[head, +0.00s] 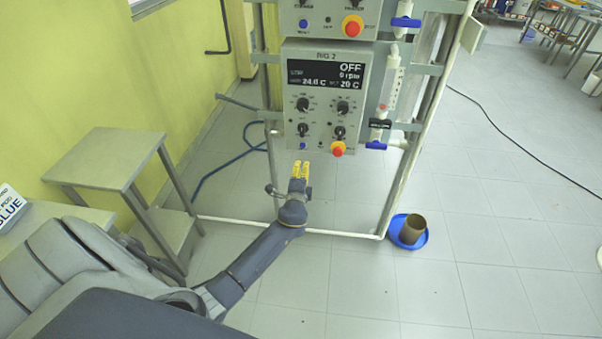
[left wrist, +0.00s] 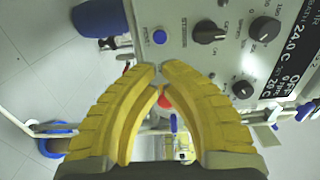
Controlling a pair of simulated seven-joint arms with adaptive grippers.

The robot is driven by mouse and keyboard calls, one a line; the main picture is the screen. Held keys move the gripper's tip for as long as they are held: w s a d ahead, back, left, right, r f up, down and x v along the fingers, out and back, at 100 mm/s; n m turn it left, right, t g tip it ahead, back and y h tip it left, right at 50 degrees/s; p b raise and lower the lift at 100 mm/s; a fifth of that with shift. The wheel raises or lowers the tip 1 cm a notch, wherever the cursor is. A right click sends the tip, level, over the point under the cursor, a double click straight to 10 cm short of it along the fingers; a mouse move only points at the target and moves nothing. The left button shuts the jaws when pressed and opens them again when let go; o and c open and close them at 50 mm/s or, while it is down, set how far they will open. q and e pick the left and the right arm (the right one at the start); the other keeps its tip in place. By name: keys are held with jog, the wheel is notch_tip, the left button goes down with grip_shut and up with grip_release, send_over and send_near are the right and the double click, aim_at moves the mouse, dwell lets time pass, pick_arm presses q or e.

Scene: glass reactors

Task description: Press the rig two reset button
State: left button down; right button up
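The rig two control box (head: 325,95) hangs on the metal frame, labelled RIG 2, its display reading OFF. A small blue button (head: 303,146) sits at its lower left, with a red stop button (head: 338,149) on a yellow base at its lower right. The blue button also shows uncovered in the left wrist view (left wrist: 159,37); the red button is partly hidden behind the fingers there. My left gripper (head: 300,165) has yellow fingers, below and in front of the box. In the left wrist view its fingertips (left wrist: 160,68) meet, empty, apart from the blue button. My right gripper is not in view.
Several black knobs (head: 303,104) are on the box. A blue-handled valve (head: 376,145) is right of it. Another control box (head: 328,18) is above. A brown pot (head: 412,229) stands in a blue tray (head: 422,240) on the floor. A grey side table (head: 105,158) stands left.

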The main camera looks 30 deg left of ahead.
pick_arm(q)
jog(key=shift+v, duration=1.3)
jog(key=s+d+f+n+g+h, duration=0.1)
jog(key=s+d+f+g+h, duration=0.15)
jog(key=f, duration=0.85)
jog(key=s+d+f+n+g+h, duration=0.1)
jog(key=s+f+n+g, duration=0.15)
jog(key=f, duration=0.85)
jog(key=s+d+f+n+g+h, duration=0.2)
jog(key=s+d+f+g, duration=0.1)
jog(key=s+f, duration=1.25)
jog(key=s+d+f+n+g, duration=0.1)
jog(key=s+f, duration=0.4)
jog(key=s, duration=0.8)
jog(key=s+d+f+n+g+h, duration=0.1)
jog(key=s+f, duration=0.5)
jog(key=s, duration=0.7)
jog(key=s+d+f+n+g, duration=0.2)
jog(key=s+f+g, duration=0.3)
jog(key=s, duration=0.9)
jog(key=shift+d+f, duration=0.55)
jog(key=shift+d, duration=0.2)
